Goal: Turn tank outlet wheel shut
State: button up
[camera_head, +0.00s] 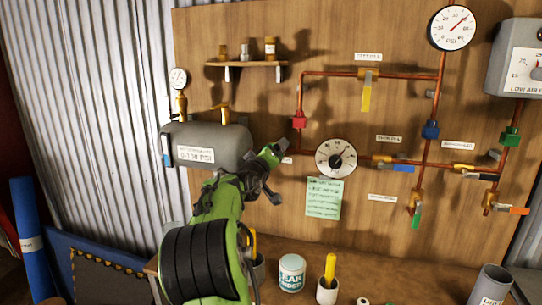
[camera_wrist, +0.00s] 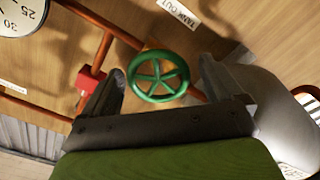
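The tank outlet wheel (camera_wrist: 158,75) is a green spoked handwheel on a copper pipe in the wrist view, near a label reading "TANK OUT" (camera_wrist: 180,14). My gripper (camera_wrist: 163,68) is open, with one finger on each side of the wheel. I cannot tell whether either finger touches the rim. The grey tank (camera_head: 205,147) is on the board in the head view, left of my gripper, and part of it shows at the right of the wrist view. In the head view my arm and gripper cover the wheel's place.
A round dial (camera_head: 336,160) and a green note (camera_head: 323,198) are right of my gripper. A red block (camera_wrist: 90,82) sits on the pipe left of the wheel. A yellow-handled valve (camera_head: 366,92) is higher up. A white tub (camera_head: 291,273) and cup (camera_head: 327,292) stand on the bench below.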

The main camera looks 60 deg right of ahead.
jog(key=s+a+b, duration=0.1)
jog(key=s+a, duration=0.1)
jog(key=a, duration=1.3)
jog(key=shift+s+a, duration=0.25)
jog(key=shift+a, duration=0.05)
